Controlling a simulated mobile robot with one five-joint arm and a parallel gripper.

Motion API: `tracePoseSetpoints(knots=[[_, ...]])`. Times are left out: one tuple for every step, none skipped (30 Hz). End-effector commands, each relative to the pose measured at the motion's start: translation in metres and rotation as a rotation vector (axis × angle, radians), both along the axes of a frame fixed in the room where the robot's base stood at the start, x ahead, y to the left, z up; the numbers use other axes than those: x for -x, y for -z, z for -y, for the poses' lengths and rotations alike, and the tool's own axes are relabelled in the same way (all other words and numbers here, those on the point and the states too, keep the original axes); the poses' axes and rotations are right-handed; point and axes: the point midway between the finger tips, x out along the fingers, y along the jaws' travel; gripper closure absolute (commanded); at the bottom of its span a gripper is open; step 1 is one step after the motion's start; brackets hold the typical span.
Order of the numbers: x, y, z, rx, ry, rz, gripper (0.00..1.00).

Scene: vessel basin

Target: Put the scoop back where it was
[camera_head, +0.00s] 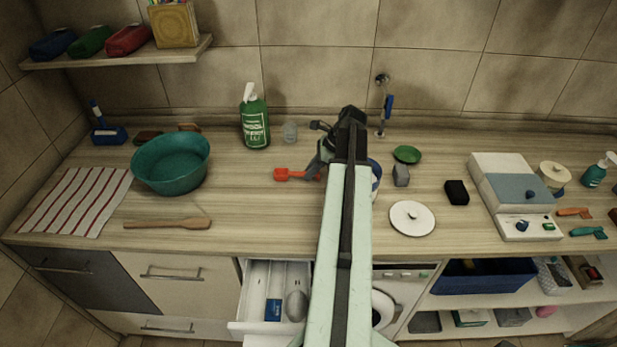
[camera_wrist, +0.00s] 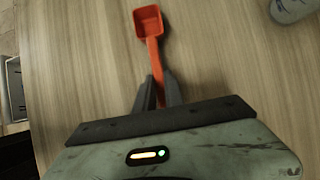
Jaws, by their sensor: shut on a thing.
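The scoop (camera_head: 291,174) is orange-red with a square bowl and a straight handle. In the wrist view the scoop (camera_wrist: 148,24) points away from my gripper (camera_wrist: 158,92), whose two fingers are shut on its handle. In the head view my gripper (camera_head: 316,168) is over the middle of the wooden counter, with the bowl to its left. I cannot tell whether the scoop touches the counter. My arm hides part of the handle and the counter behind it.
A teal basin (camera_head: 171,163) and a wooden spatula (camera_head: 167,223) are to the left. A green bottle (camera_head: 254,117) and a small glass (camera_head: 290,131) stand behind. A white lid (camera_head: 412,218) lies to the right. A drawer (camera_head: 270,298) is open below the counter. Bare counter lies left of the scoop.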

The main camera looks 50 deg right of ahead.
Motion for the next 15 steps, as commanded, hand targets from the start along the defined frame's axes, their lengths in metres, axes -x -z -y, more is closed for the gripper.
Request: tracePoseSetpoints(knots=[[-0.0010, -0.0011, -0.0012, 0.000, -0.002, 0.000, 1.00], [-0.0014, -0.0019, -0.0015, 0.000, -0.004, 0.000, 1.00], [-0.0018, -0.0021, -0.0019, 0.000, -0.004, 0.000, 1.00], [-0.0020, -0.0022, -0.0022, 0.000, -0.004, 0.000, 1.00], [-0.0021, -0.0019, -0.0023, 0.000, -0.004, 0.000, 1.00], [-0.0022, -0.0007, -0.0025, 0.000, -0.004, 0.000, 1.00], [-0.0022, 0.0007, -0.0025, 0.000, -0.005, 0.000, 1.00], [-0.0023, 0.0021, -0.0026, 0.000, -0.005, 0.000, 1.00], [-0.0023, 0.0013, -0.0026, 0.000, -0.005, 0.000, 0.81], [-0.0023, 0.0007, -0.0026, 0.000, -0.005, 0.000, 0.73], [-0.0023, 0.0005, -0.0026, 0.000, -0.005, 0.000, 0.65], [-0.0023, 0.0005, -0.0026, 0.000, -0.005, 0.000, 0.65], [-0.0022, 0.0005, -0.0025, 0.000, -0.004, 0.000, 0.65], [-0.0023, 0.0005, -0.0025, 0.000, -0.004, 0.000, 0.65], [-0.0022, 0.0006, -0.0024, 0.000, -0.004, 0.000, 0.65]])
